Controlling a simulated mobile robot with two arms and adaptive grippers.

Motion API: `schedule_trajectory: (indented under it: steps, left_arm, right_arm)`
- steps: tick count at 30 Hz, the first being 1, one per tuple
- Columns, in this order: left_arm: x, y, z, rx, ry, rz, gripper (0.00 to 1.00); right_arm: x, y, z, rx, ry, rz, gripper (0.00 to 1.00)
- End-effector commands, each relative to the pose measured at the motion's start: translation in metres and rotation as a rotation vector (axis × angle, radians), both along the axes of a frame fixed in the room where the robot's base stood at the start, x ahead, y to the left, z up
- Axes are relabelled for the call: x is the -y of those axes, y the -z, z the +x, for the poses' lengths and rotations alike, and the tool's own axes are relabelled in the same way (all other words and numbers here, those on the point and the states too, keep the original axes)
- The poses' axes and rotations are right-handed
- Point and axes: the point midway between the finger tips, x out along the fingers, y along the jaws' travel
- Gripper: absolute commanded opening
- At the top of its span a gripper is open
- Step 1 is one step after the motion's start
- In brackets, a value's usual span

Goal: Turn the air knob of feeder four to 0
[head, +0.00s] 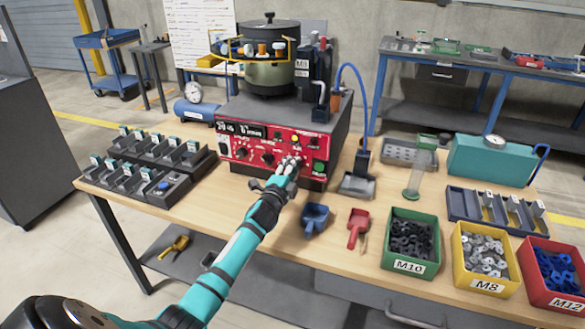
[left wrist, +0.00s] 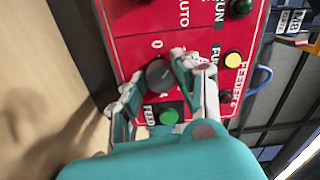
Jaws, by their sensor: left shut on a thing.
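The feeder's red control panel (head: 252,149) faces me on the bench. My left gripper (head: 290,166) is at its right part and covers the knob there in the head view. In the left wrist view, a dark round knob (left wrist: 159,74) sits between the two fingers of my left gripper (left wrist: 157,77), which is shut on it. A white 0 is printed on the panel beside this knob. The knob's own label and pointer cannot be read. A green feed button (left wrist: 168,117) is close to the fingers. My right gripper is not in view.
Two other dark knobs, one on the left (head: 241,152) and one in the middle (head: 267,158), sit on the panel. A yellow button (left wrist: 233,60) is near the fingers. A blue scoop (head: 315,219), red scoop (head: 357,228) and green M10 bin (head: 411,243) stand right of my arm.

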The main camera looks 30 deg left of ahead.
Motion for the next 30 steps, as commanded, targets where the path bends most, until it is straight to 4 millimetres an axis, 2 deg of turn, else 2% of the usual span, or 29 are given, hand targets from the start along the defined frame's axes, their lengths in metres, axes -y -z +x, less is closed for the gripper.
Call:
schedule_trajectory:
  steps: [15, 21, 30]
  left_arm:
    - [0.0, 0.002, 0.0, 0.1, -0.001, -0.432, 0.0]
    - [0.001, 0.003, 0.0, 0.125, -0.002, -0.536, 0.0]
    - [0.001, 0.004, 0.0, 0.14, -0.002, -0.604, 0.0]
  right_arm:
    - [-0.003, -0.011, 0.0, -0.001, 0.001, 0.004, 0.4]
    - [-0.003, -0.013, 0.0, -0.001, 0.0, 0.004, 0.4]
    - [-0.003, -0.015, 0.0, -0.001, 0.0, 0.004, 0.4]
